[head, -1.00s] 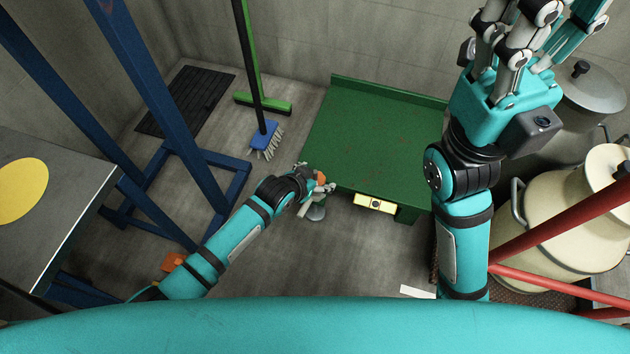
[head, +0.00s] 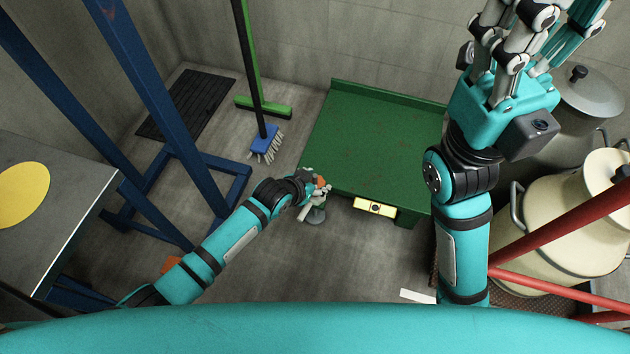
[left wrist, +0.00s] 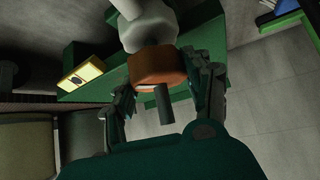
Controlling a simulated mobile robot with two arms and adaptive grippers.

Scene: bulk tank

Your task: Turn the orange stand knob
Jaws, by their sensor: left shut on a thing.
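The orange stand knob (left wrist: 157,66) is in the middle of the left wrist view, between the two fingers of my left gripper (left wrist: 170,90). The gripper is shut on it, with one finger on either side. A pale rounded body (left wrist: 148,28) adjoins the knob, and a short grey stem (left wrist: 163,103) sticks out toward the camera. In the head view my left gripper (head: 318,190) is at the front left corner of the green table, and its fingers hide most of the knob. My right gripper (head: 520,40) is raised at the upper right, its fingertips partly cut off.
The green table (head: 370,140) has a yellow box (head: 375,206) on its front edge. A blue frame (head: 235,165) and a grey table (head: 70,200) stand left. A cream can (head: 570,220) and red bars (head: 560,225) are right. Brushes (head: 264,138) stand behind.

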